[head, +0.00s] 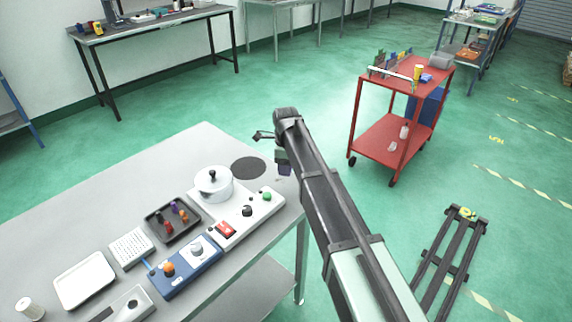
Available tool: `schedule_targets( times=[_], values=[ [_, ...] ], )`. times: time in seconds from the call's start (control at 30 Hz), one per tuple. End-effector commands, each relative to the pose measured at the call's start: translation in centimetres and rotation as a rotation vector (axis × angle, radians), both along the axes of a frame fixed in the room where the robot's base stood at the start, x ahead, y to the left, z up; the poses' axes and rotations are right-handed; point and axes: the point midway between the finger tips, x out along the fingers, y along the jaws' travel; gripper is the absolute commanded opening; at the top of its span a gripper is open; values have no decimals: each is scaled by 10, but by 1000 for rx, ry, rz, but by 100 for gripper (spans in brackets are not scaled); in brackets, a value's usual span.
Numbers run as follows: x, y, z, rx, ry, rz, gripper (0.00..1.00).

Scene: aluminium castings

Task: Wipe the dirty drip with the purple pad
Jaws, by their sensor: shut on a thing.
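My gripper (283,155) is at the far right corner of the grey table (120,190), seen from behind and partly hidden by my arm. It is shut on the purple pad (285,169), a small dark purple block below it. I cannot tell whether the pad touches the tabletop. A flat dark round disc (248,167) lies on the table just left of the pad. I cannot make out the dirty drip clearly; the spot under and behind the pad is hidden.
A lidded pot (213,185) stands left of the disc. In front are a white control panel (240,216), a blue control box (186,268), a dark tray (172,219) of coloured pieces and a white tray (85,280). A red cart (392,140) stands beyond, right.

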Motion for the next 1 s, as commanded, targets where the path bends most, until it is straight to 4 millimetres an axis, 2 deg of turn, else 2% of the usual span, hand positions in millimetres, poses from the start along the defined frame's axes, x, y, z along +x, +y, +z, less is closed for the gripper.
schedule_targets(
  times=[0.2, 0.47, 0.93, 1.0],
  values=[
    [0, 0, 1, 0, 0, 0, 33],
    [0, 0, 31, 0, 0, 0, 33],
    [0, 0, 28, 0, 0, 0, 33],
    [0, -1, 22, 0, 0, -1, 33]
  ],
)
